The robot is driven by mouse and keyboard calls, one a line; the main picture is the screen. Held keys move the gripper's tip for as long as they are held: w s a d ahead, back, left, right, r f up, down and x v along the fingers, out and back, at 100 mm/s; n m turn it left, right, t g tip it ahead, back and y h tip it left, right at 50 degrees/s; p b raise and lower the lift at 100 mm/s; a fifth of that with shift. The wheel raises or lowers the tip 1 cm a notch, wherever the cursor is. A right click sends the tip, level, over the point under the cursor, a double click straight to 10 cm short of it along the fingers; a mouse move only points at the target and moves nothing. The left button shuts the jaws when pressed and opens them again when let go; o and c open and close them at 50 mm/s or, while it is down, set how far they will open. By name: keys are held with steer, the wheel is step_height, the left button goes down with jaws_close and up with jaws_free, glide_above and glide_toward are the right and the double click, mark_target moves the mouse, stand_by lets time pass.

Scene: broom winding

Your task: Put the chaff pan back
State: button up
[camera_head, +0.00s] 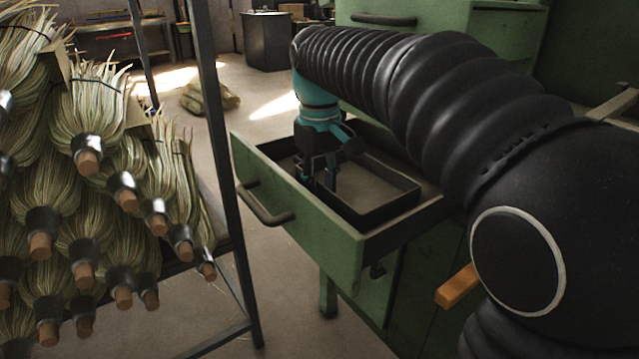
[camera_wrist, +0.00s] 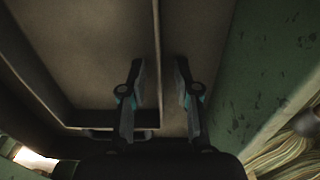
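The chaff pan, a dark shallow rectangular tray (camera_head: 400,202), lies inside an open green drawer (camera_head: 312,233). My gripper (camera_head: 319,184) points down into the drawer near the pan's left part. In the wrist view my gripper (camera_wrist: 160,72) has its two fingers apart, one on each side of the pan's thin wall (camera_wrist: 157,45). A gap shows on both sides of the wall, so the fingers do not visibly press on it. The pan's bare floor (camera_wrist: 95,50) is left of the wall there. The fingertips' depth against the wall is hard to tell.
The drawer's green front panel (camera_wrist: 255,75) runs close to my right finger. A metal rack (camera_head: 222,150) with several brooms (camera_head: 90,130) stands to the left. The green cabinet (camera_head: 440,270) is under my arm. Floor shows between rack and drawer.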

step_height(320, 180, up, 12)
steer(key=p, duration=0.2)
steer(key=shift+s+a, duration=0.1)
stand_by(2.3)
